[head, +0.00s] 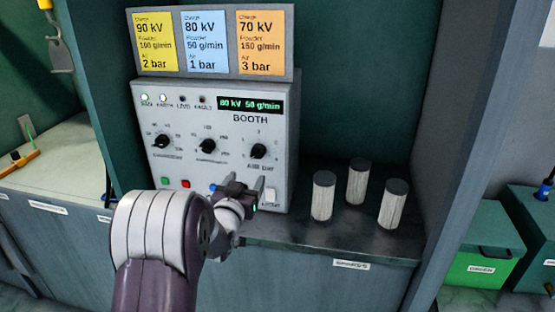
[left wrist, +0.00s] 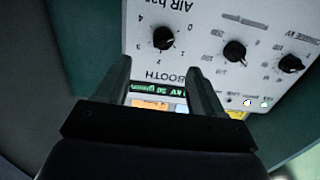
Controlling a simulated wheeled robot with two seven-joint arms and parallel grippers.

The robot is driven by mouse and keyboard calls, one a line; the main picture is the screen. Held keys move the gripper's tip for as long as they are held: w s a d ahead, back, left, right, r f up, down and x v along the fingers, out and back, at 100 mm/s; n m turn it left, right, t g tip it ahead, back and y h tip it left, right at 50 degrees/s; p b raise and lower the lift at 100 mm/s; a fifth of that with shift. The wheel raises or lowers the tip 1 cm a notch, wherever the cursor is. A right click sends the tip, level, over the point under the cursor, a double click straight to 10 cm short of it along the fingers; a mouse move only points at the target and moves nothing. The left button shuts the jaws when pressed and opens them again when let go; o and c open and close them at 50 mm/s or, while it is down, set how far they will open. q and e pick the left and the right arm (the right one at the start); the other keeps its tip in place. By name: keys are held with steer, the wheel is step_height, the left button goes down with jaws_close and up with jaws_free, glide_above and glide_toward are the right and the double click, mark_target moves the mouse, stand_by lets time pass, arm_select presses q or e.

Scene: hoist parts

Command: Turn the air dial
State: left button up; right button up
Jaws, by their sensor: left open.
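The air dial (head: 258,151) is a black knob at the right of the white booth control panel (head: 212,190). In the left wrist view, which shows the panel upside down, the air dial (left wrist: 163,37) has numbers around it and its pointer mark is too small to read surely. My left gripper (head: 246,180) is open and empty, just below the air dial in the head view. In the left wrist view its fingers (left wrist: 158,70) point toward the panel, and the dial shows beyond the gap, apart from them. My right gripper is not in view.
Two other black dials (head: 207,146) sit left on the panel. The display (head: 250,106) reads 80 kV 50 g/min. Above are yellow, blue (head: 205,42) and orange cards; the blue one reads 1 bar. Several striped cylinders (head: 323,196) stand right on the bench. A green bin (head: 485,250) is far right.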

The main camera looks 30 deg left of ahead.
mark_target(256, 155)
arm_select(q)
steer(key=shift+t, duration=0.3)
steer(key=x, duration=0.4)
steer(key=p+x, duration=0.1)
steer(key=x, duration=0.3)
steer(key=a+x, duration=0.1)
steer(key=x, duration=0.3)
steer(key=shift+s+r, duration=0.15)
steer(key=shift+w, duration=0.45)
steer(key=c, duration=1)
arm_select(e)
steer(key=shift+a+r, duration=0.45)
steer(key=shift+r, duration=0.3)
